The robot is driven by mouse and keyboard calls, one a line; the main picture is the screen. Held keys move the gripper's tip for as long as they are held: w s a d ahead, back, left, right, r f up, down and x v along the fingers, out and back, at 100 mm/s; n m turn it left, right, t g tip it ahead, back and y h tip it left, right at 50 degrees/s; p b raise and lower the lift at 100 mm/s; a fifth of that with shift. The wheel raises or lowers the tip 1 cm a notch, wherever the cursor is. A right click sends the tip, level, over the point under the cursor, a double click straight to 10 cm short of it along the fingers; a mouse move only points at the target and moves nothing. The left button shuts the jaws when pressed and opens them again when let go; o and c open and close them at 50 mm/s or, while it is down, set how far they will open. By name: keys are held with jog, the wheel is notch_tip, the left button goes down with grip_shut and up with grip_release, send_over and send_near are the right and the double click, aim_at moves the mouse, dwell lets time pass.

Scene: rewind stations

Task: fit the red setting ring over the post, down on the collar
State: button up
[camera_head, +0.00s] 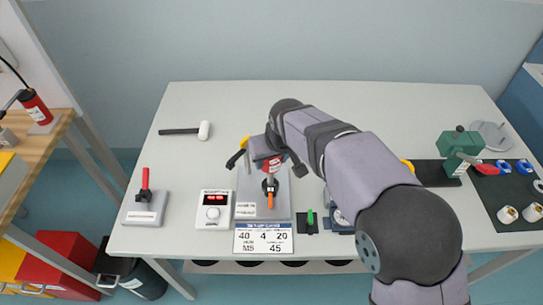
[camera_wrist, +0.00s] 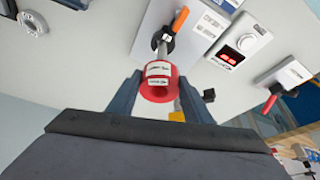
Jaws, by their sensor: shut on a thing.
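The red setting ring (camera_head: 273,165) has white labels and a round hole. It also shows in the wrist view (camera_wrist: 158,92), between the two fingers. My gripper (camera_wrist: 159,80) is shut on it and holds it above the grey station plate (camera_head: 246,197). The slim grey post (camera_wrist: 163,49) lies just beyond the ring in the wrist view, with a black part and an orange handle (camera_head: 270,199) at its base. The ring and post overlap in the pictures; I cannot tell whether the ring is around the post. I cannot make out the collar clearly.
A white box with a red display (camera_head: 214,212) and a block with a red lever (camera_head: 145,207) stand left of the station. A printed card (camera_head: 263,238) and a green switch (camera_head: 310,218) are at the front. A mallet (camera_head: 203,131) lies behind, with clear table around it.

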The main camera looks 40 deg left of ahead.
aim_at(271, 180)
jog(key=shift+f, duration=0.55)
dwell(1.9)
jog(key=shift+f+b, duration=2.25)
jog(key=shift+f, duration=1.8)
jog(key=o, duration=1.2)
jog(key=shift+r, duration=0.1)
jog(key=shift+b+v, duration=0.7)
jog(key=shift+v, duration=2.9)
